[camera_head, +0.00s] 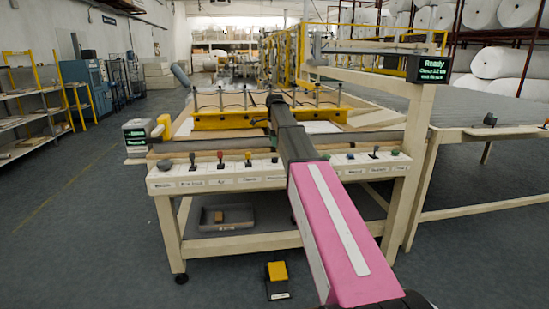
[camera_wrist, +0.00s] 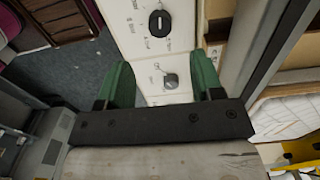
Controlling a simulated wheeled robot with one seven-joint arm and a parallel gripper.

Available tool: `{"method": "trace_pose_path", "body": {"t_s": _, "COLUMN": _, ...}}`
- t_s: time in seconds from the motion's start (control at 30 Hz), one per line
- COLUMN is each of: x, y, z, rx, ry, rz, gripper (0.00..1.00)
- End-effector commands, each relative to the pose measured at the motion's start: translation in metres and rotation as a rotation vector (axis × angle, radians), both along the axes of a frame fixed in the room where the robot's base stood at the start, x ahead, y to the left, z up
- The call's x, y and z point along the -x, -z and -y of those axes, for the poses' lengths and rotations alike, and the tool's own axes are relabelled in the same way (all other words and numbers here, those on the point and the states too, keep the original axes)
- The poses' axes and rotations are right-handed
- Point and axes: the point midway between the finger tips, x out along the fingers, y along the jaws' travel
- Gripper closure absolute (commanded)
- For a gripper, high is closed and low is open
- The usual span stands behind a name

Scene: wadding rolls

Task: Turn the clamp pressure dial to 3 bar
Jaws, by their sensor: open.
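In the wrist view, my gripper (camera_wrist: 163,75) is open, with two green fingers spread over a white control panel (camera_wrist: 145,55). A small grey dial (camera_wrist: 170,81) shows in the gap between the fingers. A larger black dial (camera_wrist: 159,23) sits on the panel beyond the fingertips. Dark marks surround both dials, but I cannot read them or tell which is the clamp pressure dial. In the head view, the white control strip (camera_head: 205,184) runs along the machine's front. My arm crosses its middle and hides part of it; the gripper cannot be made out there.
Several levers, including a red one (camera_head: 220,156) and a yellow one (camera_head: 248,158), stand along the strip. A green button (camera_head: 394,153) is at its right. A screen (camera_head: 432,69) on the right post reads "Ready". A yellow-topped pedal (camera_head: 277,272) lies on the floor.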

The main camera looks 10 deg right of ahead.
Motion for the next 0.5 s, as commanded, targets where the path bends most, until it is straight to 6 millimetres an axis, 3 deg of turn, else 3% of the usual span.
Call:
{"method": "trace_pose_path", "body": {"t_s": 0.2, "x": 0.001, "y": 0.042, "z": 0.000, "rx": 0.000, "ry": -0.001, "rz": -0.002, "gripper": 0.40}}
{"method": "trace_pose_path", "body": {"t_s": 0.5, "x": 0.000, "y": 0.078, "z": 0.000, "rx": 0.000, "ry": -0.001, "rz": -0.001, "gripper": 0.40}}
